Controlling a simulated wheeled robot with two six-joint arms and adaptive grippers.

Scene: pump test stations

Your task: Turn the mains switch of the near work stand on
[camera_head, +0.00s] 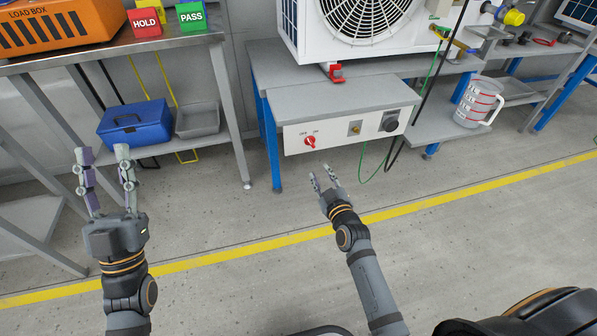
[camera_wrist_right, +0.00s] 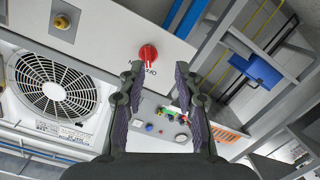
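The mains switch (camera_head: 310,141) is a red rotary knob on the left part of the white front panel (camera_head: 350,131) of the near work stand. Small OFF and ON labels sit above it; I cannot tell clearly which one its handle points to. In the right wrist view the red knob (camera_wrist_right: 148,53) shows just beyond the fingertips. My right gripper (camera_head: 322,176) is open and empty, below and in front of the knob, apart from it. It also shows in the right wrist view (camera_wrist_right: 157,68). My left gripper (camera_head: 103,152) is open and empty at the left, far from the switch.
A white fan unit (camera_head: 350,25) stands above. A green cable hangs right of the panel. A steel table (camera_head: 110,55) with an orange load box (camera_head: 60,25) is at left. Floor in front is clear.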

